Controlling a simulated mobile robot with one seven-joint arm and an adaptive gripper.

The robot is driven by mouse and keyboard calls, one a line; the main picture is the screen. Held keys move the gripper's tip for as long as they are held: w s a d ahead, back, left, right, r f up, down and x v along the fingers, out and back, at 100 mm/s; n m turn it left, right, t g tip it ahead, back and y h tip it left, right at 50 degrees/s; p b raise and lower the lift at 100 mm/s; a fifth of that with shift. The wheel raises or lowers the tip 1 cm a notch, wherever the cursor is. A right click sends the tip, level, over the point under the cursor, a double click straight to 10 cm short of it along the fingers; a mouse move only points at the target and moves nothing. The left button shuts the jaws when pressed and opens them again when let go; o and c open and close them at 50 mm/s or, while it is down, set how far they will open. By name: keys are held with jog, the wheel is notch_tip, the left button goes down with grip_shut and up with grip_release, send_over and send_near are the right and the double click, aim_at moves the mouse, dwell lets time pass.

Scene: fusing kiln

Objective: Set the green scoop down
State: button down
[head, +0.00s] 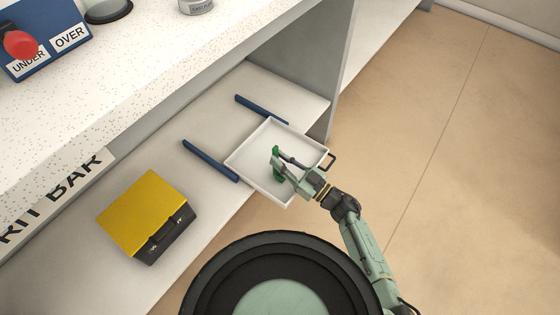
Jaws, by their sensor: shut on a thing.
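The green scoop (276,152) is in the middle of the picture, over the white tray (247,164). My gripper (283,165) is shut on the scoop, and its fingers and wrist hide part of it. I cannot tell whether the scoop touches the tray floor or hangs a little above it. The rest of the tray floor looks empty.
A yellow-lidded black box (147,215) stands left on that shelf. The speckled counter (120,85) overhangs above, with a blue UNDER/OVER box (45,48). Open floor (450,150) lies right.

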jog(key=shift+f, duration=0.25)
jog(key=c, duration=1.5)
grip_release()
jog(key=shift+r, duration=0.1)
jog(key=shift+c, duration=0.2)
jog(key=shift+r, duration=0.2)
jog(key=b+v, duration=0.1)
jog(key=v, duration=1.1)
jog(key=shift+b, duration=0.3)
